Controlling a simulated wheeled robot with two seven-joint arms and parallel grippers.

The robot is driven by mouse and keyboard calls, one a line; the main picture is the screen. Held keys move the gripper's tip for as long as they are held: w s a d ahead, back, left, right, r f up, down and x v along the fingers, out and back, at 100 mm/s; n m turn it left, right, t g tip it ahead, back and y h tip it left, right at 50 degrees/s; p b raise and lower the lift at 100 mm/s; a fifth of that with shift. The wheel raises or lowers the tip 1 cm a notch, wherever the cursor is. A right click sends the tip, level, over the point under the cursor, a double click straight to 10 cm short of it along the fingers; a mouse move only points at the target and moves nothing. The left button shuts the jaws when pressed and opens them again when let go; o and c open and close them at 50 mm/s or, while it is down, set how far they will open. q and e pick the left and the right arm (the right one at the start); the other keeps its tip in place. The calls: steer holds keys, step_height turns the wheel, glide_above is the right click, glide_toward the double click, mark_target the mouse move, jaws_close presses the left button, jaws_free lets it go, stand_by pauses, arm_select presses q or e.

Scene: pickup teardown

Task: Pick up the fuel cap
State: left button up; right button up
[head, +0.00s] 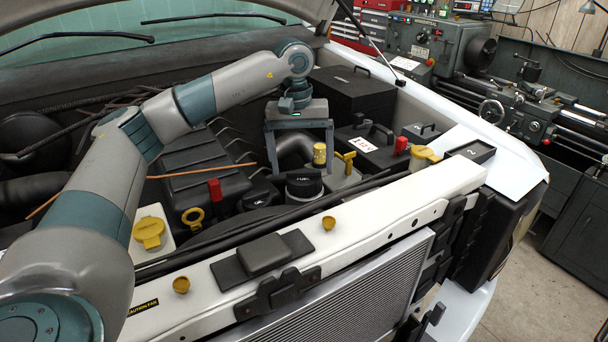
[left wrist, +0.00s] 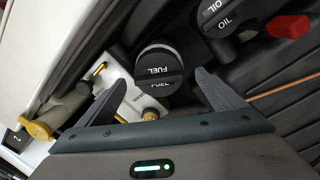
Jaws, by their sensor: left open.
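The fuel cap (head: 304,183) is a round black cap with a raised grip bar, seated in the engine bay behind the white front crossbar. In the left wrist view the fuel cap (left wrist: 158,68) shows white FUEL lettering. My left gripper (head: 302,168) is open and empty, pointing down above and slightly behind the cap. In the left wrist view its two fingertips (left wrist: 161,80) lie on either side of the cap's near part, apart from it. I cannot tell the exact height gap. My right gripper is in neither view.
A black oil cap (left wrist: 225,15) and a red handle (left wrist: 288,27) are close by. The white crossbar (head: 380,218) runs in front; a black battery box (head: 352,95) is behind.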

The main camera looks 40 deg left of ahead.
mark_target(303, 171)
arm_select(q)
steer(key=shift+w+d+f+p, duration=0.1)
steer(key=shift+w+f+p, duration=0.05)
steer(key=shift+f+p, duration=0.95)
steer(key=shift+f, duration=0.85)
steer(key=shift+d, duration=0.1)
steer(key=c, duration=1.1)
